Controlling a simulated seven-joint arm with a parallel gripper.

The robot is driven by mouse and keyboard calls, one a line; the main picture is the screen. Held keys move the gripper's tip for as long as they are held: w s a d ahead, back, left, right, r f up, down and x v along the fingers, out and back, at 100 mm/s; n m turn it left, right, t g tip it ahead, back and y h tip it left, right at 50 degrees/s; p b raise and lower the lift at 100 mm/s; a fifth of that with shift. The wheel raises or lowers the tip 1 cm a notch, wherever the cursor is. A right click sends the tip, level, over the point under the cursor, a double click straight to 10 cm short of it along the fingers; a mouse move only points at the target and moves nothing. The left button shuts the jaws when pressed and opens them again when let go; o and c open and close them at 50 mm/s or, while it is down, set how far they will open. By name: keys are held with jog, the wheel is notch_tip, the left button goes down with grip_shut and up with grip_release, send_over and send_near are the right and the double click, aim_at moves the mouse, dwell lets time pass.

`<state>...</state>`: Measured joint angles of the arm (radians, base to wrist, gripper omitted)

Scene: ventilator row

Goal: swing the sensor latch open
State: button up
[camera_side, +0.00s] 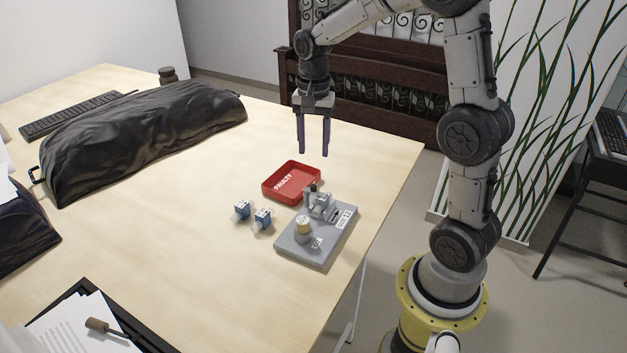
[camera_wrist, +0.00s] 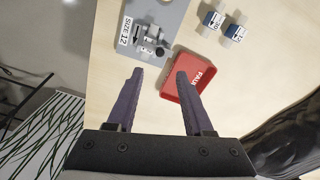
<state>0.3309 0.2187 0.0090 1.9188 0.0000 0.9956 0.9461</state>
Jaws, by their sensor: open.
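A grey base plate (camera_side: 290,249) lies on the table and carries a small grey latch assembly (camera_side: 318,204) with a dark knob at its far end. The latch also shows at the top of the wrist view (camera_wrist: 150,36), beside a "SIZE 12" label (camera_wrist: 126,31). Whether the latch is open or closed is too small to tell. My gripper (camera_side: 313,153) hangs above the table with its fingers pointing down, open and empty. It is apart from the latch, higher and beyond it in the side view. In the wrist view, the fingertips (camera_wrist: 160,74) appear just below the latch.
A red tray marked "FAULTY" (camera_side: 267,191) sits next to the plate. A tan-topped cylinder (camera_side: 302,227) stands on the plate. Two blue-and-white parts (camera_side: 242,210) (camera_side: 262,218) lie beside it. A dark covered bundle (camera_side: 140,140) and a keyboard (camera_side: 75,116) are farther left.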

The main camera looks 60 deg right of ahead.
aim_at(313, 185)
notch_tip(313, 185, down, 10)
jog(key=shift+f, duration=0.25)
jog(key=shift+c, duration=0.4)
grip_shut()
